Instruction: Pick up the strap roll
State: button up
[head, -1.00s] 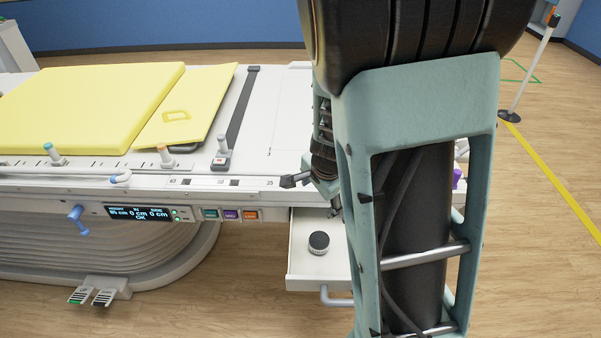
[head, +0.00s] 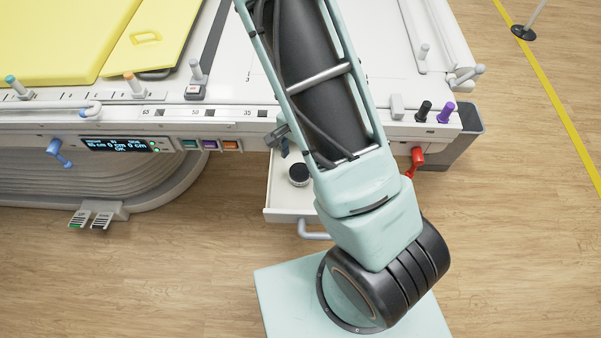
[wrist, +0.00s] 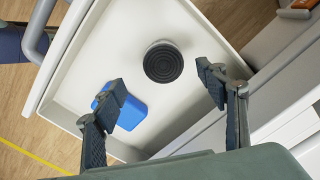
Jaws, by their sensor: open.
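A short round roll with a ridged black top, which I take as the strap roll (head: 298,174), stands in the open white drawer (head: 283,214). In the wrist view the roll (wrist: 163,62) stands on the drawer floor, top facing the camera. My gripper (wrist: 165,90) is open above the drawer, its two fingers apart. The roll appears between and just beyond the fingertips, untouched. In the head view only part of my gripper (head: 281,138) shows at the table's edge; my arm hides the drawer's right side.
A blue block (wrist: 128,108) lies in the drawer, partly behind the left finger. The drawer walls (wrist: 55,110) surround both things. The table edge with buttons (head: 210,145) is above the drawer. A red handle (head: 416,158) sticks out right of my arm. Floor in front is open.

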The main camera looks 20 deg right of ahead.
aim_at(300, 171)
jog(key=shift+w+f+b, duration=0.15)
jog(key=shift+f+b, duration=0.1)
jog(key=shift+f, duration=1.55)
jog(key=shift+w+f+b, duration=0.15)
jog(key=shift+f+b, duration=0.1)
jog(key=shift+f, duration=1.5)
jog(key=shift+c, duration=0.3)
jog(key=c, duration=1.2)
jog(key=shift+r, duration=0.1)
